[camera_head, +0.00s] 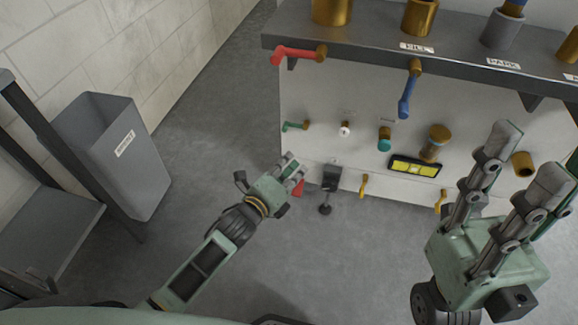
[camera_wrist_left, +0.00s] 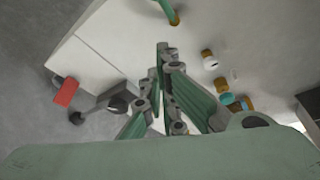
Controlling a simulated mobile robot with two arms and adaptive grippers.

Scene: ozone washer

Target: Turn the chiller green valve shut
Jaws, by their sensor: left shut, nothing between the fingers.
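The green valve (camera_head: 292,126) is a small green lever handle on a brass stem, at the left of the pale panel in the head view. Its handle points left from the stem. In the left wrist view the green handle (camera_wrist_left: 166,8) is at the top edge, partly cut off, beyond the fingertips. My left gripper (camera_head: 291,166) is shut and empty, below the valve in the head view and apart from it. Its closed fingers (camera_wrist_left: 162,52) also show in the wrist view. My right gripper (camera_head: 527,160) is open and empty at the right, in front of the panel.
A red lever (camera_head: 298,53) and a blue lever (camera_head: 406,95) are above. A white knob (camera_head: 345,129), teal knob (camera_head: 384,143) and yellow level (camera_head: 414,167) are right of the valve. A grey-black fitting (camera_head: 331,180) is near my left fingers. A grey bin (camera_head: 105,150) stands left.

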